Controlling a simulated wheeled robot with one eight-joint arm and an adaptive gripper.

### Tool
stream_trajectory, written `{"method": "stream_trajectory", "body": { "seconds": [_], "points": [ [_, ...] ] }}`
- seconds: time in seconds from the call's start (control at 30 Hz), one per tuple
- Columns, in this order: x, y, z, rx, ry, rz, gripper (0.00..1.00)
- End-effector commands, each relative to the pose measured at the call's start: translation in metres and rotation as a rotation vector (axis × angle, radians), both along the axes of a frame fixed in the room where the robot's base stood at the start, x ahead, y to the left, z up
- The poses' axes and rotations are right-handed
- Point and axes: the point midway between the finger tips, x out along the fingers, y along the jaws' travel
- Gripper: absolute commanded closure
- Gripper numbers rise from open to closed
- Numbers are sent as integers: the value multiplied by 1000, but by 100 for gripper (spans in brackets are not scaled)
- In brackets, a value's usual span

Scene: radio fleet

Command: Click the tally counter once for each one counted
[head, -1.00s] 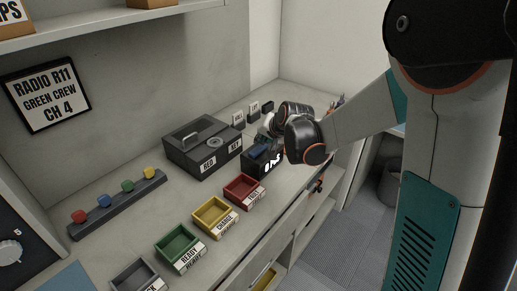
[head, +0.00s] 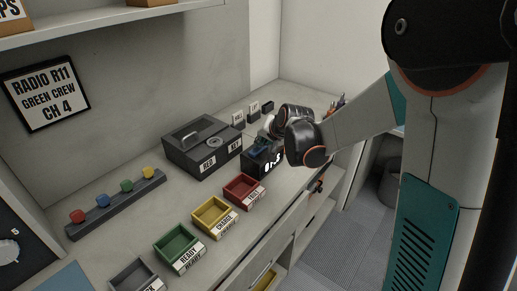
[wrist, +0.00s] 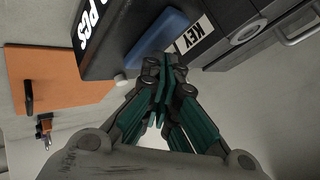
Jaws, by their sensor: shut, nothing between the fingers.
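The digits are too small to read surely. Its wide blue button (wrist: 160,36) shows on top in the wrist view, where "PCS" is printed on the box. My gripper (wrist: 163,68) is shut and empty, its teal fingers pointing at the near edge of the blue button. I cannot tell whether the tips touch it. In the head view my wrist hangs just right of the counter and partly hides it.
A black box with a handle (head: 200,145) stands left of the counter. Red (head: 244,191), yellow (head: 215,216), green (head: 180,247) and grey trays line the front edge. A strip with coloured knobs (head: 118,205) lies at the left. A wall sign (head: 45,92) reads "Green Crew CH 4".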

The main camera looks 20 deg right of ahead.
Motion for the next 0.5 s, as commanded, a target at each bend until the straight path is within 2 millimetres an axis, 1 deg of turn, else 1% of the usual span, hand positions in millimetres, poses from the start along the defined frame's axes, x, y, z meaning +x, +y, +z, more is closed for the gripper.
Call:
{"method": "stream_trajectory", "body": {
  "seconds": [0.5],
  "points": [
    [0,0,-6,0,0,0,100]
  ]
}}
